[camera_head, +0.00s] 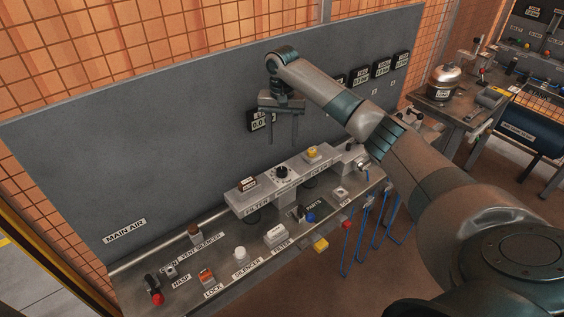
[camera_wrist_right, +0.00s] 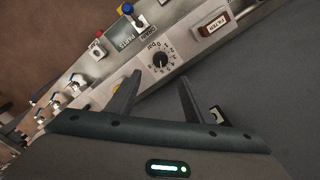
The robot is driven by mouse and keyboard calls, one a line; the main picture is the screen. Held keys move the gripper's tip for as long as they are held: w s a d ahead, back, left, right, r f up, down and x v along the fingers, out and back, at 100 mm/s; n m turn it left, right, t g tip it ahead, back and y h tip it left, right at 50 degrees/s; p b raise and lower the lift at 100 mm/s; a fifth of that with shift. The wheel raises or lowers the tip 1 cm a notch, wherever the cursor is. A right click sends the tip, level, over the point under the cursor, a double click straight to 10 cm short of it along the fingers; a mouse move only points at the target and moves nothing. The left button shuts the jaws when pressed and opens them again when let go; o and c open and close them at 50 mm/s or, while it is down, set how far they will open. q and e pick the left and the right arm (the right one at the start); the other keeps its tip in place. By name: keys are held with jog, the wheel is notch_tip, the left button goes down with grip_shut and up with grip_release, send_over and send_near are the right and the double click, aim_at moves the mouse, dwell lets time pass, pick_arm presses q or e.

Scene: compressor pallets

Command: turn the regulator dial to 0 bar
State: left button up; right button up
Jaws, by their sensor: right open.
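The regulator dial (camera_head: 281,172) is a small black round knob on top of the grey block at the middle of the bench. In the right wrist view the dial (camera_wrist_right: 160,60) has a white pointer mark, a ring of numbers and a "0 bar" label around it. My right gripper (camera_head: 283,142) hangs above and behind the dial near the grey panel, fingers pointing down, open and empty. In the right wrist view its two fingers (camera_wrist_right: 152,88) are apart, with the dial beyond their tips and not touched. My left gripper is not in view.
The filter (camera_head: 247,184) and a yellow knob (camera_head: 312,153) flank the dial on the block. A grey back panel (camera_head: 120,150) rises behind. The bench front holds a red lock (camera_head: 206,276), a white silencer (camera_head: 240,253) and a blue knob (camera_head: 311,217).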

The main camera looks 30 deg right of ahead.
aim_at(282, 169)
notch_tip(282, 169, down, 12)
jog(key=p, duration=0.3)
jog(key=shift+p, duration=0.35)
jog(key=shift+c, duration=0.5)
jog(key=c, duration=0.9)
